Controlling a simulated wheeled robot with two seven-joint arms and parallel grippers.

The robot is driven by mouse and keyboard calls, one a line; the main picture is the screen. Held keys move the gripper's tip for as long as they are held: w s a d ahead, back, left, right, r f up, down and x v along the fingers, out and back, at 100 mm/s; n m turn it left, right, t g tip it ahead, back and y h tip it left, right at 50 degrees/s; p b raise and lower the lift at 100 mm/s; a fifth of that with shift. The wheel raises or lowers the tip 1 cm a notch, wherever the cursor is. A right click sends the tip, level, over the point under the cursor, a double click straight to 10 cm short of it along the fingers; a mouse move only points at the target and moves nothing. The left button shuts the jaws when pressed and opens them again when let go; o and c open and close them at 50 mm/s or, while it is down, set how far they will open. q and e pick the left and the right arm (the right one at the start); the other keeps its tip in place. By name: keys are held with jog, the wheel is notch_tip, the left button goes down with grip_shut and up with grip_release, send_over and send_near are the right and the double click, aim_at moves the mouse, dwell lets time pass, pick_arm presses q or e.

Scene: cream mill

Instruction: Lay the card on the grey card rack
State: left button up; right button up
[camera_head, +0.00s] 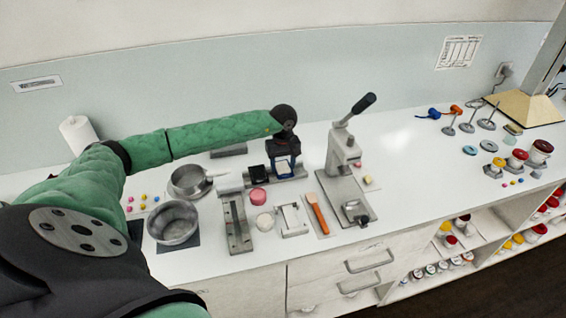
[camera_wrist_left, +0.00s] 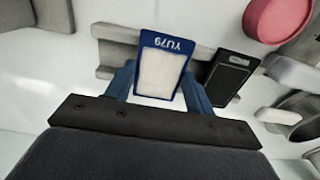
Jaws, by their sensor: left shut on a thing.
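My left gripper (camera_head: 284,158) points down, with its blue fingers shut on a white card with a blue border. The card (camera_wrist_left: 160,68) reads YU79 at its top edge in the left wrist view, and shows small below the gripper in the head view (camera_head: 282,168). The grey card rack (camera_head: 300,172) lies under the gripper; in the left wrist view its grey body (camera_wrist_left: 115,52) shows beside the held card. The card overlaps the rack in view; I cannot tell if they touch. A black card (camera_wrist_left: 228,76) sits at the rack's other part.
A pink round block (camera_head: 258,195) stands in front of the rack. A lever press (camera_head: 343,165) stands close to the right. Metal pots (camera_head: 173,222) are at the left. An orange-handled tool (camera_head: 317,213) lies in front. The counter's middle right is clear.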

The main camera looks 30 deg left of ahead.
jog(key=shift+w, duration=0.15)
pick_arm(q)
jog(key=shift+f, duration=0.1)
jog(key=o, duration=1)
pick_arm(e)
jog(key=shift+w, duration=0.25)
jog(key=shift+s+r, duration=0.1)
jog(key=shift+r, duration=0.05)
